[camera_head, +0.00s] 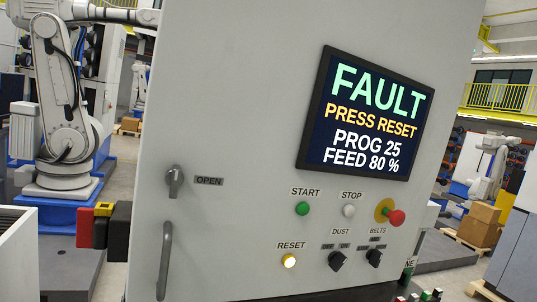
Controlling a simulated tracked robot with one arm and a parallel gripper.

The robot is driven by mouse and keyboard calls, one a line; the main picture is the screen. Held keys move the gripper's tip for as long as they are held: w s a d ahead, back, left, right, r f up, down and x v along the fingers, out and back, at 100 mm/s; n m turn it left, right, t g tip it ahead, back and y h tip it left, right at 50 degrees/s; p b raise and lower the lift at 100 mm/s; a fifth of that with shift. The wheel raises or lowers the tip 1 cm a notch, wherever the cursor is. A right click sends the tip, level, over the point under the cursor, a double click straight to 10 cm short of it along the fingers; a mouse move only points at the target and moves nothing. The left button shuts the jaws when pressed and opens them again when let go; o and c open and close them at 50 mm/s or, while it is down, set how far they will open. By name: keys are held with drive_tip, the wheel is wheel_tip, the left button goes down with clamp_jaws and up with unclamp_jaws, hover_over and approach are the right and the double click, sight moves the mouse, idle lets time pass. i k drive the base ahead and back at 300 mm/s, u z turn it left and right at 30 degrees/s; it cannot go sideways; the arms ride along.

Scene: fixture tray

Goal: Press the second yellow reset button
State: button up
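A grey machine cabinet (230,120) fills the middle of the view, tilted in the picture. One small lit yellow button (289,261) sits low on its front under the label RESET. I see no other button labelled RESET in this view. The screen (367,115) above right reads FAULT, PRESS RESET, PROG 25, FEED 80 %. My gripper does not show in this view.
Beside the reset button are a green START button (302,208), a pale STOP button (348,211), a red emergency knob (397,217) and two black rotary switches. A handle (164,260) stands at left. Small coloured parts (430,295) show at bottom right, cut off.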

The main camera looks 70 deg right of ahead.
sight(289, 260)
drive_tip(key=z, duration=0.1)
drive_tip(key=k, duration=1.6)
drive_tip(key=z, duration=1.1)
drive_tip(key=i, duration=0.95)
drive_tip(key=u, duration=0.05)
